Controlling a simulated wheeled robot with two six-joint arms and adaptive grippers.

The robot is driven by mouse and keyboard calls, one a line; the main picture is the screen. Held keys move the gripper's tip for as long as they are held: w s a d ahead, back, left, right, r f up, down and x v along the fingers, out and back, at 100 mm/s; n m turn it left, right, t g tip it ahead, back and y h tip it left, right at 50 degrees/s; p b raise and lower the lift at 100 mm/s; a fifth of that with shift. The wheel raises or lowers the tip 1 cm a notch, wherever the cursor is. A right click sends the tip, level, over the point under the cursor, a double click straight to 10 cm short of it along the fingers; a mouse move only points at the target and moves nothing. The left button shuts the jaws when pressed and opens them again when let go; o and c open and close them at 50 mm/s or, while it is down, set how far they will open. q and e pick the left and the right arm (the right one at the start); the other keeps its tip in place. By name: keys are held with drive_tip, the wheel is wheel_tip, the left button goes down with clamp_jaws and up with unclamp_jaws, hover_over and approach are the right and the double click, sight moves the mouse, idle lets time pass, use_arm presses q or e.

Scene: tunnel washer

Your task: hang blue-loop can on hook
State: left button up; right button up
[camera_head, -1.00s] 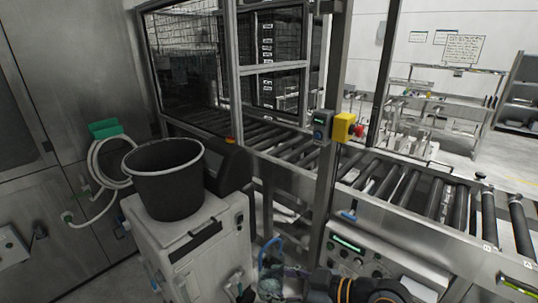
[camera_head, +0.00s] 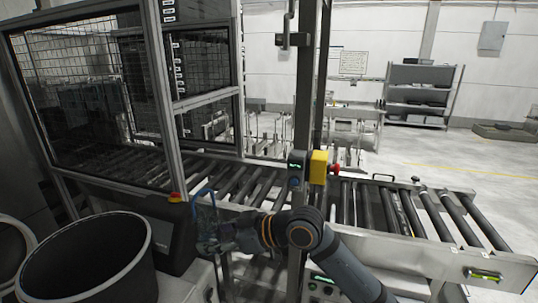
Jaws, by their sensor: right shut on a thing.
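My right gripper (camera_head: 222,238) is in the lower middle, at the end of my arm coming in from the lower right. It is shut on the blue-loop can (camera_head: 207,222), whose blue loop (camera_head: 203,193) stands up above the gripper. The can's body is small and dark here, partly hidden by the fingers. A dark bracket with an upright rod, which looks like the hook (camera_head: 291,40), is on the metal post (camera_head: 306,110), high above and right of the gripper. My left gripper is not in view.
A black bucket (camera_head: 90,262) stands at the lower left, with another round rim beside it. A roller conveyor (camera_head: 380,210) runs behind my arm. A yellow box with a red button (camera_head: 319,167) sits on the post. A mesh-windowed cage (camera_head: 85,90) is at left.

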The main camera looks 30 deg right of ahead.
drive_tip(key=w+d+r+m+t+h+p, duration=0.1)
drive_tip(key=d+r+m+h+p, duration=0.15)
drive_tip(key=d+r, duration=0.6)
drive_tip(key=w+d+r+m+t+h+p, duration=0.1)
drive_tip(key=d+r+m+h+p, duration=0.15)
drive_tip(key=r, duration=1.05)
drive_tip(key=w+d+r+m+t+h+p, duration=0.1)
drive_tip(key=d+r+m+h, duration=0.4)
drive_tip(key=r, duration=0.6)
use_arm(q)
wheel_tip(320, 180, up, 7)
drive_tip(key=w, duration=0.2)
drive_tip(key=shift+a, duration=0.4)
use_arm(e)
drive_tip(key=w+d+f+n+y, duration=0.1)
drive_tip(key=w+d+n, duration=0.1)
drive_tip(key=w+d, duration=0.5)
drive_tip(key=shift+w+d+f, duration=0.15)
drive_tip(key=shift+w+d, duration=0.05)
drive_tip(key=shift+d, duration=0.95)
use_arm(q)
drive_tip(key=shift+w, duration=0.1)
use_arm(e)
drive_tip(key=o, duration=1.3)
drive_tip(key=shift+c, duration=0.2)
